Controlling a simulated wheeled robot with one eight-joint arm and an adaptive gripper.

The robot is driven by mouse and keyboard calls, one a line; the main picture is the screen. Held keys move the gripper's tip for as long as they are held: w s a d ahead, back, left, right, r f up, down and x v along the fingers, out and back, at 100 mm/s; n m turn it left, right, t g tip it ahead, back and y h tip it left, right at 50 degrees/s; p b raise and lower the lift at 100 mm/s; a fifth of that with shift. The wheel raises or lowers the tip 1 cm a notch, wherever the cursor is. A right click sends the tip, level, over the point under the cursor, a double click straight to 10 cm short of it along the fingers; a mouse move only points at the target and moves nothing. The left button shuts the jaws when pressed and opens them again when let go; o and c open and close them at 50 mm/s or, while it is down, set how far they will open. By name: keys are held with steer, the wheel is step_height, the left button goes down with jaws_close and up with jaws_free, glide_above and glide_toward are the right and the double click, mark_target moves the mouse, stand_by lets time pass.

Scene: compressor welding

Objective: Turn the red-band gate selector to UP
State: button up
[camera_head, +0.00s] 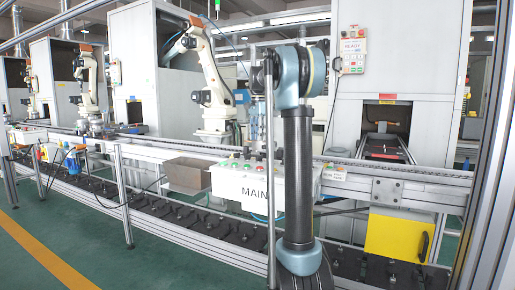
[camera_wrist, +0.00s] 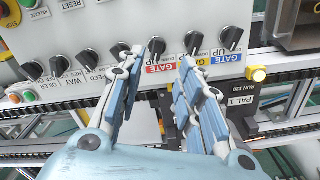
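My gripper (camera_wrist: 159,64) is open, with one padded finger on each side of the red label. The fingertips point toward the red-band knob, with nothing visible between them. Whether they touch the panel is unclear.
Yellow-band (camera_wrist: 193,41) and blue-band (camera_wrist: 231,37) selectors lie to the right of the red one. Several more knobs, such as the WAY knob (camera_wrist: 52,66), lie left. A yellow lamp button (camera_wrist: 257,74) and the conveyor rail (camera_head: 420,174) are close by.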

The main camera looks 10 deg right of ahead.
steer(key=shift+r, duration=1.45)
steer(key=s+f+n+t, duration=0.1)
steer(key=s+f+n, duration=0.35)
steer(key=s, duration=0.75)
steer(key=s+f+n, duration=0.2)
steer(key=s+f, duration=0.5)
steer(key=s, duration=0.5)
steer(key=s+f+n+t, duration=0.1)
steer(key=s+f+n, duration=0.4)
steer(key=s+f, duration=1.5)
step_height(320, 180, down, 4)
steer(key=shift+s+r, duration=0.15)
steer(key=shift+s, duration=0.05)
steer(key=shift+w+d+f, duration=0.1)
steer(key=shift+w+f, duration=0.1)
steer(key=shift+w, duration=0.3)
